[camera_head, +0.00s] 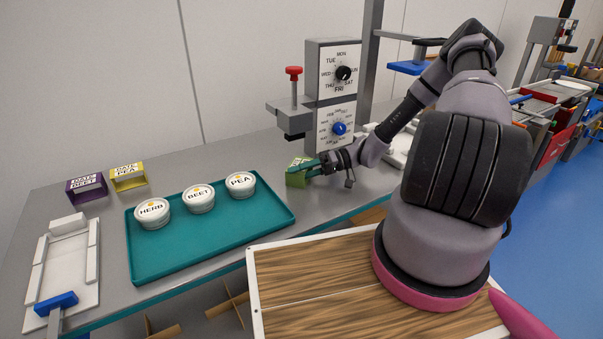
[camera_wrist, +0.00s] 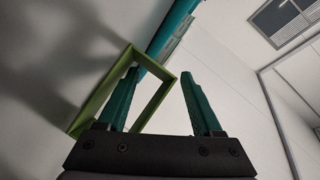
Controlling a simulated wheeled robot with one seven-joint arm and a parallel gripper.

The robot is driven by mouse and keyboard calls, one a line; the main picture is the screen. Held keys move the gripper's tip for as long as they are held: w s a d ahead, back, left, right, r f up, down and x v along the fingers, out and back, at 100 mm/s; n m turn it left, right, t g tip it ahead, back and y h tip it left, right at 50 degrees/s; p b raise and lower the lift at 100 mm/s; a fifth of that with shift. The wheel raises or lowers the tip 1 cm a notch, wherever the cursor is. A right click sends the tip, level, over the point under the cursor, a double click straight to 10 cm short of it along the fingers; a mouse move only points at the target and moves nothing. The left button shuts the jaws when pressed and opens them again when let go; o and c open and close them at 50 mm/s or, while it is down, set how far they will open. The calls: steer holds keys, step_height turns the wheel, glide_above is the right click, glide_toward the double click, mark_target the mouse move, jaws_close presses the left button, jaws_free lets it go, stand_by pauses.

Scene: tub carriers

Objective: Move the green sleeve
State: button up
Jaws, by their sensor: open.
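The green sleeve (camera_head: 296,178) is on the grey bench, below the dial machine. In the wrist view the sleeve (camera_wrist: 98,92) is a thin-walled, hollow rectangular frame, standing tilted in the picture. My gripper (camera_head: 313,169) is at the sleeve's right side, low over the bench. In the wrist view its two teal fingers (camera_wrist: 160,73) are spread apart. The left finger overlaps the sleeve's opening and the right finger is outside its right wall, so that wall appears between them. I cannot tell whether either finger touches it. My gripper partly hides the sleeve in the head view.
A teal tray (camera_head: 150,262) holds white tubs marked HERB (camera_head: 152,213), BEET (camera_head: 199,198) and PEA (camera_head: 240,185). Purple (camera_head: 87,187) and yellow (camera_head: 127,177) sleeves stand behind it. The dial machine (camera_head: 332,95) with a red-knobbed press (camera_head: 293,100) rises behind my gripper. A white fixture (camera_head: 62,265) sits left.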

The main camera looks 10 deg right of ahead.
mark_target(295, 165)
steer(key=shift+c, duration=0.4)
jaws_close()
steer(key=shift+w, duration=0.1)
steer(key=shift+w+a, duration=0.15)
steer(key=shift+w, duration=1.45)
steer(key=shift+o, duration=0.3)
jaws_free()
steer(key=v, duration=1)
steer(key=shift+d, duration=0.35)
